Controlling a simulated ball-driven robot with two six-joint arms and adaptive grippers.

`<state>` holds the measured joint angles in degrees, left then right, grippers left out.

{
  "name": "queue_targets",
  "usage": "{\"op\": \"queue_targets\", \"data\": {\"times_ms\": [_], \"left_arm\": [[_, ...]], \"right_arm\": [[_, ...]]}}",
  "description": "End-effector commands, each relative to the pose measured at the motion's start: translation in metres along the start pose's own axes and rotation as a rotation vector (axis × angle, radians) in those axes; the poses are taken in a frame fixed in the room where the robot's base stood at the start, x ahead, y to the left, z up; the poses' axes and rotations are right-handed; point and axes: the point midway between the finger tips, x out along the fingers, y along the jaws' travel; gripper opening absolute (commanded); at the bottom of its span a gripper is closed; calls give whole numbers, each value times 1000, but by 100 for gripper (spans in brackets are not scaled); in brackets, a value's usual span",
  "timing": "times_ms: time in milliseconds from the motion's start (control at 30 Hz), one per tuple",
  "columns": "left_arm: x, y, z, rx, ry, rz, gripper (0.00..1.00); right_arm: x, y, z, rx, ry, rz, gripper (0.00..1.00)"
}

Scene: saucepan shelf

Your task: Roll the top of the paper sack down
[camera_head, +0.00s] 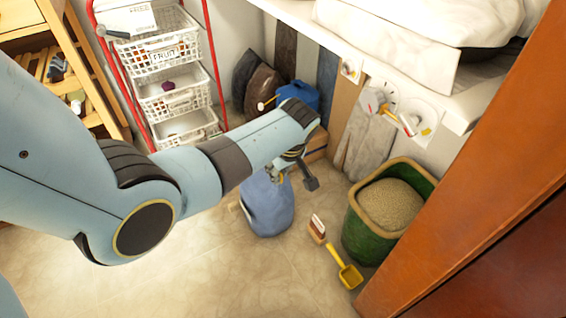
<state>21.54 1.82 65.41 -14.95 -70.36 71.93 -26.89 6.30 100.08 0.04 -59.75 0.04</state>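A green, soft-looking sack (360,228) with a tan rim stands upright on the floor at the right. Its top is open and it is filled with pale granules (390,204). I cannot tell whether the rim is folded. My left arm reaches across the picture from the left. My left gripper (291,178) points downward, left of the green sack and apart from it, in front of a rounded blue bag-like thing (267,208). One dark fingertip shows clearly; the other is hard to make out. My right gripper is not in view.
A yellow scoop (350,275) and a red-brown brush (317,229) lie before the sack. A brown wooden panel (470,170) stands close on its right. A white shelf edge (400,80) overhangs behind. White baskets (175,97) stand back left. The front-left floor is clear.

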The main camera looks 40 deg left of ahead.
Motion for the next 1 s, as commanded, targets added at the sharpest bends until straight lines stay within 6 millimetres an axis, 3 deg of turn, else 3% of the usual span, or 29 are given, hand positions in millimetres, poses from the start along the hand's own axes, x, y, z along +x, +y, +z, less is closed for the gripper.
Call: {"op": "queue_targets", "data": {"times_ms": [1000], "left_arm": [[16,-17,5,0,0,1,0]], "right_arm": [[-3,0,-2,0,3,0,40]]}}
